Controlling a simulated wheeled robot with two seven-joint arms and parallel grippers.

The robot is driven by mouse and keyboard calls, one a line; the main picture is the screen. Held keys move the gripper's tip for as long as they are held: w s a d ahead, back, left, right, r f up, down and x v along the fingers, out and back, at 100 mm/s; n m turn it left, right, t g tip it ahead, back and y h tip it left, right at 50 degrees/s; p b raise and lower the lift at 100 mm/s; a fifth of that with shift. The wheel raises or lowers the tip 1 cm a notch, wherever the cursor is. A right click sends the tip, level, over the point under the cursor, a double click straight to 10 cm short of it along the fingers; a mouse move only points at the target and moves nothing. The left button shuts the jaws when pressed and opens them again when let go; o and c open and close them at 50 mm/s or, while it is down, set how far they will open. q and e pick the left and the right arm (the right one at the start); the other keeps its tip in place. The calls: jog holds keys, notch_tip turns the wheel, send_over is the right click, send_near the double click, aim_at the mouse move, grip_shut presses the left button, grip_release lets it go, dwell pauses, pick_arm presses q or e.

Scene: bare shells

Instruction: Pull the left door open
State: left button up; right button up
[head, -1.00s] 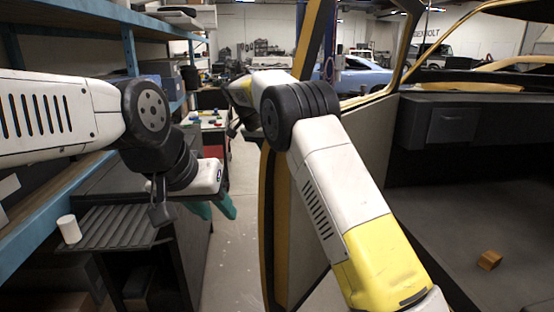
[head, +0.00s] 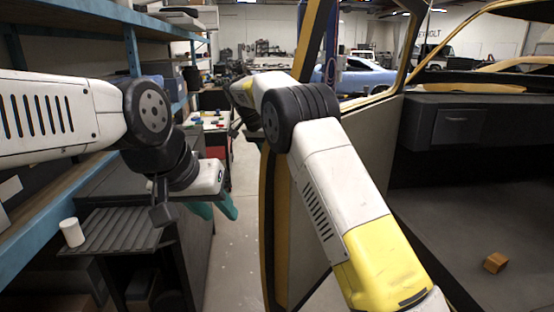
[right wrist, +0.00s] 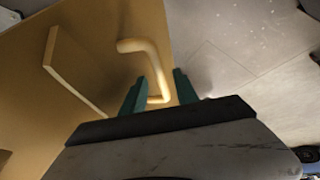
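The left door (head: 305,220) stands open in the middle of the head view, seen nearly edge-on, with yellow edges and a window frame above. Its tan outer face (right wrist: 90,75) fills the left of the right wrist view, with a bent bar handle (right wrist: 157,70). My right arm reaches over to the door's far side; its gripper is hidden in the head view. In the right wrist view my right gripper (right wrist: 160,92) has teal fingers apart, with the handle's lower part between them; contact is unclear. My left gripper (head: 217,208) hangs empty, fingers apart, by the workbench.
A blue shelf (head: 135,48) and a dark bench (head: 125,228) with a white cup (head: 72,232) stand at the left. The shell's interior floor, with a small orange-brown block (head: 495,262), lies at the right. A strip of floor (head: 240,170) is clear between bench and door.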

jog(key=v, duration=0.7)
jog(key=shift+r, duration=0.35)
jog(key=shift+s+a, duration=0.1)
jog(key=shift+a, duration=0.05)
